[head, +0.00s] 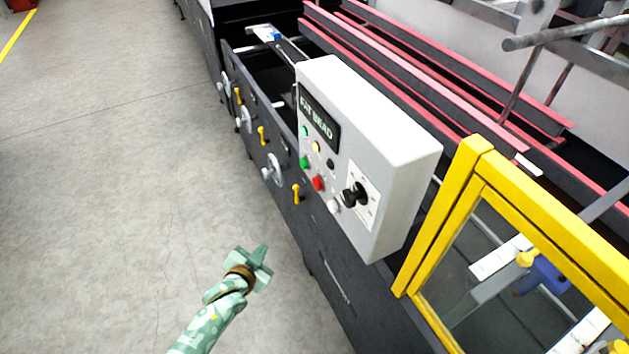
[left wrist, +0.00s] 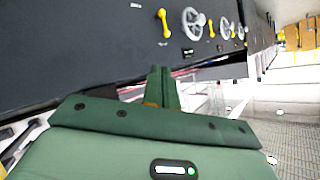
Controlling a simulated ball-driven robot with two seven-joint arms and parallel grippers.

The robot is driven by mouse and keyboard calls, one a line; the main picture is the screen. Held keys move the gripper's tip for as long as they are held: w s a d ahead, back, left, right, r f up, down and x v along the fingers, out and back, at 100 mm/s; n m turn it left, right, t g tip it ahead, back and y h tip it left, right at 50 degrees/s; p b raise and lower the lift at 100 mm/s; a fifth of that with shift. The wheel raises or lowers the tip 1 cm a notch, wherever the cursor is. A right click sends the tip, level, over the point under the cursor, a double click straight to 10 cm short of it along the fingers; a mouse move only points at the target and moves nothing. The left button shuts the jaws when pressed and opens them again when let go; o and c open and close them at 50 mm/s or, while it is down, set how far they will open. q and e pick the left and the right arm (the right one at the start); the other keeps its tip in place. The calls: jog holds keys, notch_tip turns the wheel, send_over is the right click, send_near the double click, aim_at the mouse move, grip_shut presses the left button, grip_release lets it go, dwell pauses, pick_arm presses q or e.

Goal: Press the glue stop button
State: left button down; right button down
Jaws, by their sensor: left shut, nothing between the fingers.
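A light grey control box (head: 385,125) stands on the side of the machine, in the middle of the head view. Its front face carries a red button (head: 318,183), a green button (head: 304,162), a white button (head: 333,205) and a black rotary knob (head: 355,194). Any small labels by the buttons are too small to read, so I cannot tell which one is glue stop. My left gripper (head: 262,254) is shut and empty, below and left of the box, apart from it. Its closed fingers also show in the left wrist view (left wrist: 163,86). My right gripper is out of view.
A yellow-framed guard (head: 448,215) stands right of the box. Handwheels (head: 272,169) and yellow levers (head: 297,193) stick out from the dark machine side. Red-edged rails (head: 430,85) run behind the box. The concrete floor (head: 120,150) at left is clear.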

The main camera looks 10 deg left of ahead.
aim_at(317, 184)
pick_arm(q)
jog(key=w+d+r+m+t+h, duration=0.1)
jog(key=w+r, duration=0.4)
jog(key=r, duration=0.8)
jog(key=d+m+t, duration=0.1)
jog(key=t, duration=0.1)
jog(key=shift+r+t, duration=0.25)
jog(key=shift+t, duration=0.05)
jog(key=shift+d, duration=0.15)
jog(key=w+d+b, duration=0.3)
jog(key=w+d, duration=0.2)
jog(key=d, duration=0.2)
jog(key=shift+d, duration=0.15)
dwell(1.0)
jog(key=shift+w+d+b, duration=0.2)
jog(key=shift+d+b, duration=0.1)
jog(key=shift+b, duration=0.05)
